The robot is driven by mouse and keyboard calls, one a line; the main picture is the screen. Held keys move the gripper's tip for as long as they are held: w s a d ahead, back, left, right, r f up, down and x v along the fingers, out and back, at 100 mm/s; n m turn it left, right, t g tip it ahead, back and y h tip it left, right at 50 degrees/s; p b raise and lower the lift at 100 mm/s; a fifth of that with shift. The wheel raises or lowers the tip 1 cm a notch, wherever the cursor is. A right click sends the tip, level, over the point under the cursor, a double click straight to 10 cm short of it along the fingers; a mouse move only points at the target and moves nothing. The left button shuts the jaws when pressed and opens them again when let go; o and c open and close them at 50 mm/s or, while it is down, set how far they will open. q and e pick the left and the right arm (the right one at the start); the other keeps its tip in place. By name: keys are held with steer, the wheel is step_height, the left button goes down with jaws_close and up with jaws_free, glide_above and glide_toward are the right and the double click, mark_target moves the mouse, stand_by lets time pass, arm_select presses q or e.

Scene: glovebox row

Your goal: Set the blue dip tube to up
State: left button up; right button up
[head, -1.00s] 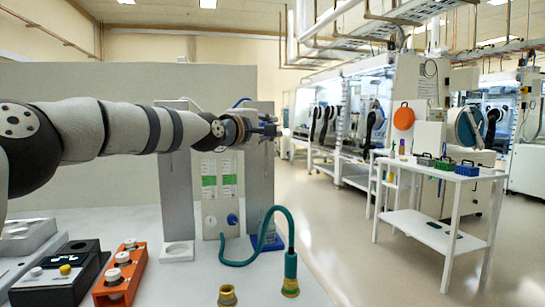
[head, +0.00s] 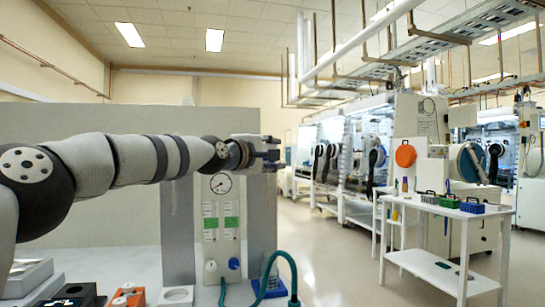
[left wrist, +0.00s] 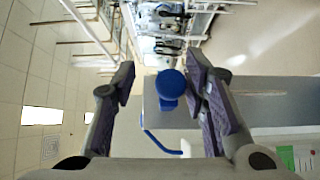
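My left gripper (head: 268,155) reaches in from the left, in front of the upper part of the grey stand. In the left wrist view, its two fingers (left wrist: 160,85) are open on either side of a round blue knob (left wrist: 171,84), which looks closer to the right finger; contact cannot be told. A thin bent blue tube (left wrist: 160,147) shows below the knob, beside the grey stand; whether they are joined is unclear. In the head view, the arm and gripper hide the knob. A blue base (head: 270,289) stands at the stand's foot. My right gripper is not in view.
A panel with a gauge (head: 221,183) and green-marked flow meters stands behind the arm. A green hose (head: 284,255) curves at the bench's front right. An orange block (head: 126,298) lies at the lower left. A white cart (head: 450,215) stands apart on the right.

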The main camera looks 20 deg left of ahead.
arm_select(q)
steer(key=shift+f, duration=0.1)
steer(key=s+a, duration=0.1)
steer(key=s, duration=0.6)
steer(key=shift+s+a, duration=0.2)
steer(key=shift+a, duration=0.05)
